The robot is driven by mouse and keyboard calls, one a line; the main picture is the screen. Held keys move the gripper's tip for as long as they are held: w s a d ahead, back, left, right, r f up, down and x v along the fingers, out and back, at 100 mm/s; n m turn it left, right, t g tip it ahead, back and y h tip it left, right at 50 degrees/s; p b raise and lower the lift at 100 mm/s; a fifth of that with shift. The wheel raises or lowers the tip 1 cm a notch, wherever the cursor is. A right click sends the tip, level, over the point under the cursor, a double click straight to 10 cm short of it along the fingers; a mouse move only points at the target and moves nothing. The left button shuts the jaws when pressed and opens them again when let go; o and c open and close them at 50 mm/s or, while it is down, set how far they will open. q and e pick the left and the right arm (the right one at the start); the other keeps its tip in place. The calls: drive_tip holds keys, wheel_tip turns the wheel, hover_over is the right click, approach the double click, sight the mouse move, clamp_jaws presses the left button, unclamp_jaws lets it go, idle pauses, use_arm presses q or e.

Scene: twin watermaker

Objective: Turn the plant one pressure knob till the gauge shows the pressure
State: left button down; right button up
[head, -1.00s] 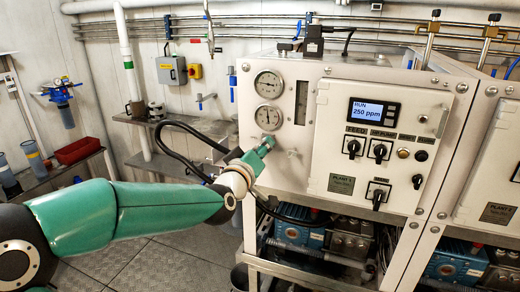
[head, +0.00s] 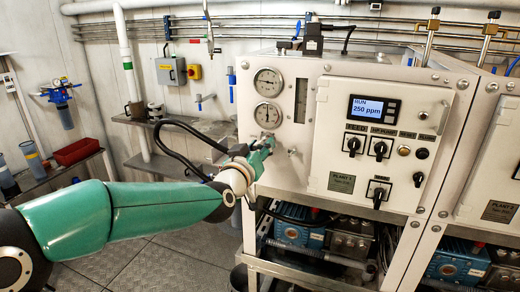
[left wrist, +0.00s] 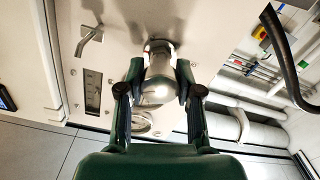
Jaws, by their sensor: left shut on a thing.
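My left gripper (head: 264,141) is at the front panel of the plant one cabinet, just below two round gauges. In the left wrist view, its two fingers (left wrist: 160,80) are shut on a shiny metal pressure knob (left wrist: 157,88), one finger on each side. In the head view the gripper mostly hides the knob. The upper gauge (head: 268,81) and the lower gauge (head: 267,115) have white dials. Their needles are too small to read exactly. My right gripper is not in view.
A small lever valve (head: 292,152) sits right of the gripper; it also shows in the left wrist view (left wrist: 88,40). The control box (head: 335,120) with a display reading "RUN 250 ppm" is further right.

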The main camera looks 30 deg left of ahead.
use_arm(q)
drive_tip(key=shift+f+m, duration=0.15)
drive_tip(key=shift+m, duration=0.95)
drive_tip(key=c, duration=0.7)
unclamp_jaws()
drive_tip(key=shift+c, duration=0.2)
drive_tip(key=v, duration=1.2)
drive_tip(key=shift+a, duration=0.1)
